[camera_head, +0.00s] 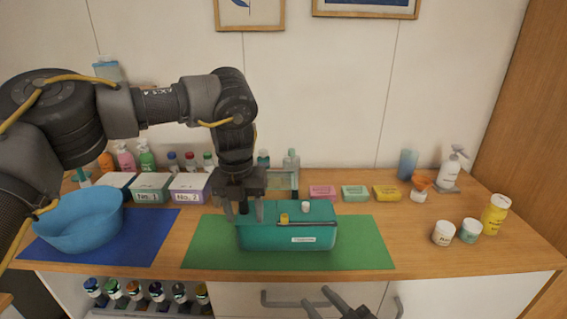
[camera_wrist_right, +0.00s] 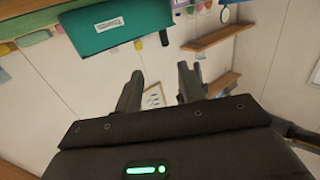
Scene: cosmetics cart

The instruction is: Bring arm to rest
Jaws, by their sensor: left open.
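My left arm comes in from the left, bent down. Its open gripper (camera_head: 250,188) hangs over the left part of the teal box (camera_head: 270,238); whether it touches the box I cannot tell. A small yellow item (camera_head: 284,218) and a white-capped item (camera_head: 305,207) show at the box's top. My right gripper (camera_head: 338,301) is low at the front edge of the cart, partly cut off by the frame. In the right wrist view, its two fingers (camera_wrist_right: 159,85) are apart with nothing between them. The teal box also shows in that view (camera_wrist_right: 115,28).
The box stands on a green mat (camera_head: 365,255). A blue bowl (camera_head: 80,225) stands on a blue mat (camera_head: 155,230) at the left. Boxes, bottles and jars line the back; white and yellow jars (camera_head: 443,233) stand at the right. Bottles fill the shelf below.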

